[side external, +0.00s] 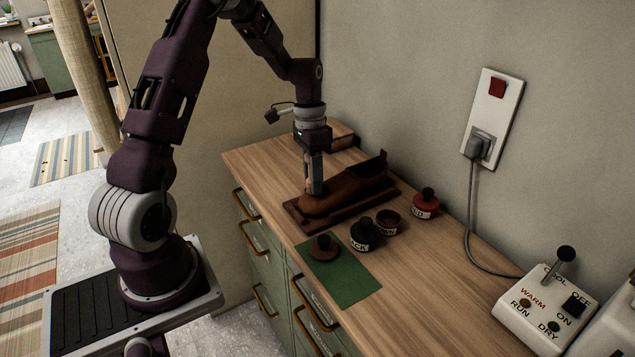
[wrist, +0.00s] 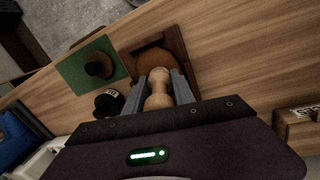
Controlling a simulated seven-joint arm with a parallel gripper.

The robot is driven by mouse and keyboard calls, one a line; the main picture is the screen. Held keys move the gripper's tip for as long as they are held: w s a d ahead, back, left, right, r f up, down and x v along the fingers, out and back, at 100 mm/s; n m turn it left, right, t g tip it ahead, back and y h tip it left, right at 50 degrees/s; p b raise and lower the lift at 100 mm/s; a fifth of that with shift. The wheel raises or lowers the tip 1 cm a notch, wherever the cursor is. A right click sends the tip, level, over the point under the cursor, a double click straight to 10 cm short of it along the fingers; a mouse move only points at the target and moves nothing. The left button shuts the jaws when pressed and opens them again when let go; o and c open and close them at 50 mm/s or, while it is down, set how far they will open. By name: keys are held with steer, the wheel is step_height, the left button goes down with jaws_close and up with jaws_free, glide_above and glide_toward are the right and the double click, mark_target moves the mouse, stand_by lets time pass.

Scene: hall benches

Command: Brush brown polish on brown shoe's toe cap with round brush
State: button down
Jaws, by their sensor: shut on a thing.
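The brown shoe (side external: 349,189) rests on a low dark wooden board (side external: 350,216), its toe toward the bench's front edge. My gripper (side external: 315,190) is shut on the pale wooden handle of the round brush (wrist: 158,88), just above the toe end. The brush's bristles are hidden, so I cannot tell whether they touch the toe cap. Part of the shoe shows beyond the handle in the wrist view (wrist: 160,56). The open brown polish jar (side external: 388,222) stands right of the board.
A brown knobbed lid (side external: 323,247) lies on a green mat (side external: 352,284). A lidded black jar (side external: 364,234) and a lidded red jar (side external: 425,204) stand near the board. A control box (side external: 545,310) sits at right; a cord (side external: 472,225) runs from the wall socket. Bare wood lies between.

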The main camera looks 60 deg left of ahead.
steer(key=shift+s+r, duration=0.25)
steer(key=shift+r, duration=0.7)
steer(key=shift+s+r, duration=0.3)
steer(key=shift+r, duration=0.7)
steer(key=shift+s+r, duration=0.25)
steer(key=shift+r, duration=0.7)
steer(key=r, duration=0.3)
steer(key=shift+s, duration=0.35)
